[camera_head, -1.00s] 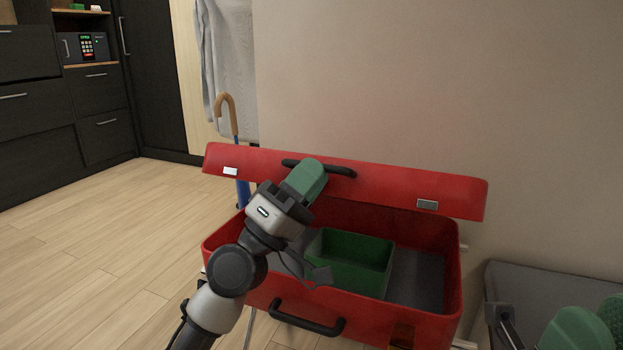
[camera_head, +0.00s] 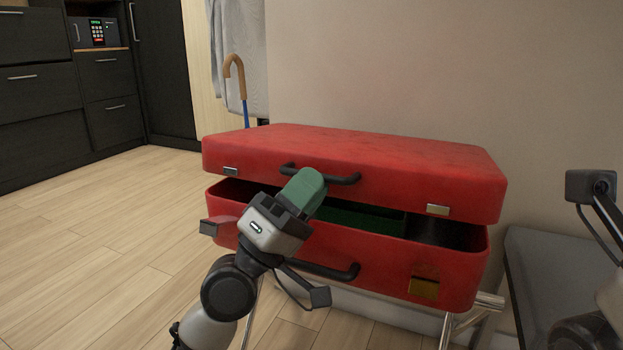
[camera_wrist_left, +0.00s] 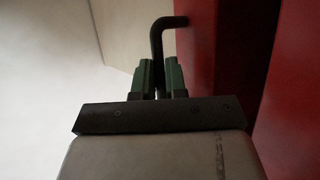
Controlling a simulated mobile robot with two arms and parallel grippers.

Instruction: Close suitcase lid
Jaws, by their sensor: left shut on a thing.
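The red suitcase (camera_head: 380,258) rests on a metal-legged stand. Its lid (camera_head: 370,150) is tilted down over the base, with a gap at the front. My left gripper (camera_head: 308,180) is shut on the black lid handle (camera_head: 340,179); the handle also shows between the green fingers in the left wrist view (camera_wrist_left: 157,45). A second black handle (camera_head: 335,271) is on the front of the base, partly behind my left arm. A green box (camera_head: 365,218) shows inside through the gap. Part of my right arm shows at the right edge; its fingers are not in view.
A grey bench (camera_head: 540,260) stands right of the suitcase. The wall is close behind. An umbrella with a curved wooden handle (camera_head: 236,70) stands behind left. Dark cabinets (camera_head: 60,90) are at the far left, with open wooden floor (camera_head: 110,240) before them.

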